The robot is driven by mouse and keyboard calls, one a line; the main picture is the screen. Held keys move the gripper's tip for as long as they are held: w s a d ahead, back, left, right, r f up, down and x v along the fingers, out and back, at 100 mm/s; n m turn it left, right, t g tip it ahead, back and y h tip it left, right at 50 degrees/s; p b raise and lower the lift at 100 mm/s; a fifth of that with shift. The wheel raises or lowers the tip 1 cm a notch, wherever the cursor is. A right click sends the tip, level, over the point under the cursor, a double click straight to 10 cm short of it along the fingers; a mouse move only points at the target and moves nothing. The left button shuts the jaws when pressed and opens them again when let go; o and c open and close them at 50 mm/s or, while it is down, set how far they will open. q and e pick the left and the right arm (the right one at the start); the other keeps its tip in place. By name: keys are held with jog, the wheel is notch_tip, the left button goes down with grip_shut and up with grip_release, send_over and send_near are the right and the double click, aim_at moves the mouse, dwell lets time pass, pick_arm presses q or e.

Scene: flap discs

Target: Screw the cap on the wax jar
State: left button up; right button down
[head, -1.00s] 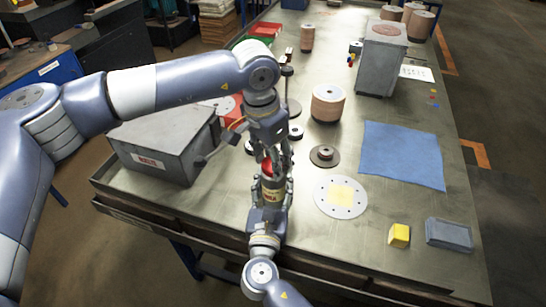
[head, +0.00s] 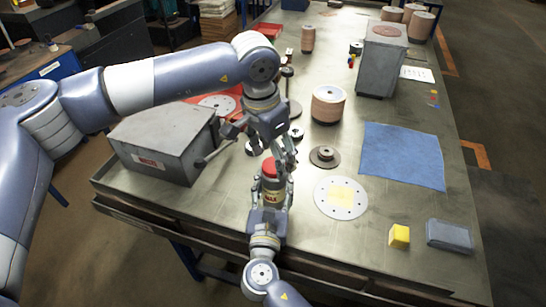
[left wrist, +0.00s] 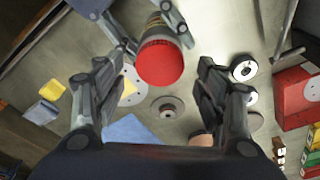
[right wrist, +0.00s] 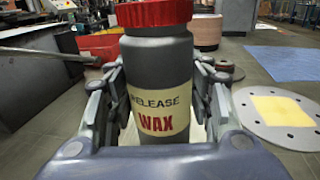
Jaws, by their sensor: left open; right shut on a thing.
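The wax jar (right wrist: 158,85) is a grey cylinder with a cream label reading "RELEASE WAX". It stands upright between the fingers of my right gripper (head: 270,192), which is shut on it near the table's front edge. The red cap (right wrist: 154,12) sits on top of the jar; it also shows in the head view (head: 269,167) and the left wrist view (left wrist: 160,65). Whether it is screwed tight I cannot tell. My left gripper (left wrist: 160,95) is open and empty, above and slightly behind the jar, with its fingers apart from the cap.
A grey box (head: 160,150) with a lever stands left of the jar. A pale disc with a yellow centre (head: 340,197) lies to the right. A small dark flanged disc (head: 324,157), a blue cloth (head: 403,155), a yellow block (head: 399,236) and a grey block (head: 449,235) lie farther right.

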pick_arm(q)
jog(key=shift+r, duration=1.5)
jog(key=shift+c, duration=0.4)
